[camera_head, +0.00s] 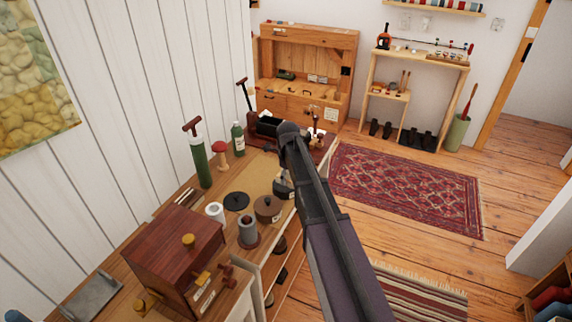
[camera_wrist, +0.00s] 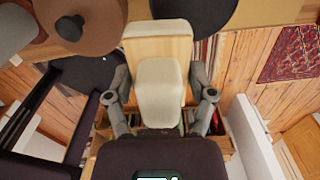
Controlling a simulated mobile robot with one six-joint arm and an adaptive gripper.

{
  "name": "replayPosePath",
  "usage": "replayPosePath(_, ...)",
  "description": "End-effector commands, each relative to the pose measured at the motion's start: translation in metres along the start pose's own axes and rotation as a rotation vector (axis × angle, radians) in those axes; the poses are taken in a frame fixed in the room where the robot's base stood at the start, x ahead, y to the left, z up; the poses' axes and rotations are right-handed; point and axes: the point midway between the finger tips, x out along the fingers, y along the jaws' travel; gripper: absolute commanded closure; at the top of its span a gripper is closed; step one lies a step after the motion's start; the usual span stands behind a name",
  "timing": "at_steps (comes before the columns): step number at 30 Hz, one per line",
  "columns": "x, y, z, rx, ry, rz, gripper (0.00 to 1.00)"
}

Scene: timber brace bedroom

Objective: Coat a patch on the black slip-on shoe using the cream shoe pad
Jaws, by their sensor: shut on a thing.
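The cream shoe pad (camera_wrist: 160,90) is between the two fingers of my gripper (camera_wrist: 161,98) in the wrist view, and the gripper is shut on it. A pale wooden piece (camera_wrist: 157,40) shows just beyond the pad; I cannot tell if the two are joined. A dark rounded thing (camera_wrist: 195,10) is at the top edge of that view, beyond the wooden piece; it may be the black slip-on shoe, but it is cut off. In the head view my arm hides the pad. A dark shape (camera_head: 283,187) beside the arm there is unclear.
The bench (camera_head: 262,185) carries a brown lidded pot (camera_head: 268,210), a black lid (camera_head: 236,201), a grey spool (camera_head: 248,232), a white roll (camera_head: 215,212) and a wooden box (camera_head: 172,258). Green bottles (camera_head: 238,139) stand at its back. Dark footwear (camera_head: 418,139) sits under the far shelf.

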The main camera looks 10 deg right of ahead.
Motion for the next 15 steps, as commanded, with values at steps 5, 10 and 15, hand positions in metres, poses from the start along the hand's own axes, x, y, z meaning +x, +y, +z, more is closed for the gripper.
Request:
replayPosePath(5, -0.006, -0.015, 0.014, -0.043, 0.000, -0.001, 0.67)
replayPosePath(10, -0.011, -0.028, 0.027, -0.093, 0.000, -0.001, 0.67)
replayPosePath(15, -0.014, -0.037, 0.034, -0.129, -0.001, -0.002, 0.67)
